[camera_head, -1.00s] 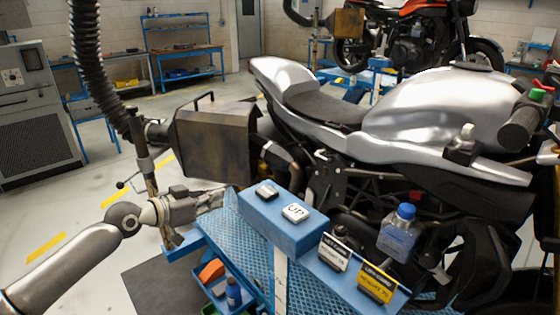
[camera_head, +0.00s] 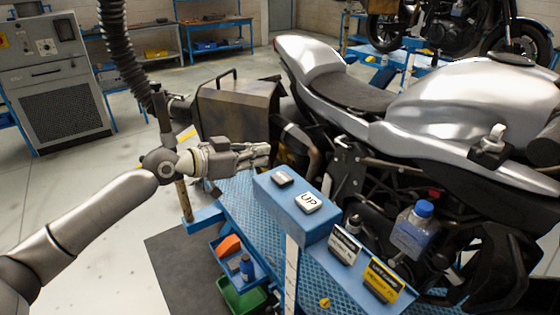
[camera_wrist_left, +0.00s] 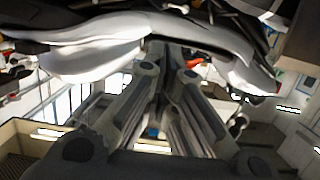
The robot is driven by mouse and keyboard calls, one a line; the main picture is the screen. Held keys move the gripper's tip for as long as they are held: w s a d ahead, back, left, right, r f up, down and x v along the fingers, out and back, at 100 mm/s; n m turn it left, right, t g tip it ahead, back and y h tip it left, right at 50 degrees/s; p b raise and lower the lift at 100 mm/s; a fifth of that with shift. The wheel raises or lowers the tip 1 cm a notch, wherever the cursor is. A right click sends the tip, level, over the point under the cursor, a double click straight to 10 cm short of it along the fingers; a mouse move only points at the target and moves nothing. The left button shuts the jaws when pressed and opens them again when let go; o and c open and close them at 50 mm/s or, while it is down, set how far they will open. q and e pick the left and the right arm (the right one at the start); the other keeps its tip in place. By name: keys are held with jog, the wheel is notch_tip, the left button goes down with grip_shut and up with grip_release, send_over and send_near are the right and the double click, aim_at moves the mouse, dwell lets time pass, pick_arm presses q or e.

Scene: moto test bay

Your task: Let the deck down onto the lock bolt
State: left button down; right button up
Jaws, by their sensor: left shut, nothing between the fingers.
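My left gripper (camera_head: 268,155) is shut and empty, a little above and behind the box's left end in the picture. Its closed fingers also show in the left wrist view (camera_wrist_left: 168,65), pointing toward the motorcycle. I cannot make out the lock bolt. A white marked strip (camera_head: 291,270) hangs below the box. My right gripper is not in view.
An exhaust box (camera_head: 238,105) stands just behind my left gripper. A white sign (camera_head: 344,246), a yellow and black sign (camera_head: 383,279) and a blue-capped bottle (camera_head: 413,228) are to the right. Trays with an orange item (camera_head: 229,246) hang below. Floor at left is open.

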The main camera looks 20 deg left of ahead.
pick_arm(q)
jog(key=p, duration=0.3)
send_over(280, 176)
jog(key=shift+w+d+f, duration=0.15)
jog(key=shift+d+f, duration=0.05)
jog(key=shift+f, duration=0.55)
notch_tip(280, 176, down, 3)
jog(key=shift+a+r, duration=0.1)
jog(key=shift+s+a+f, duration=0.1)
jog(key=shift+s+f, duration=0.1)
jog(key=shift+f, duration=0.45)
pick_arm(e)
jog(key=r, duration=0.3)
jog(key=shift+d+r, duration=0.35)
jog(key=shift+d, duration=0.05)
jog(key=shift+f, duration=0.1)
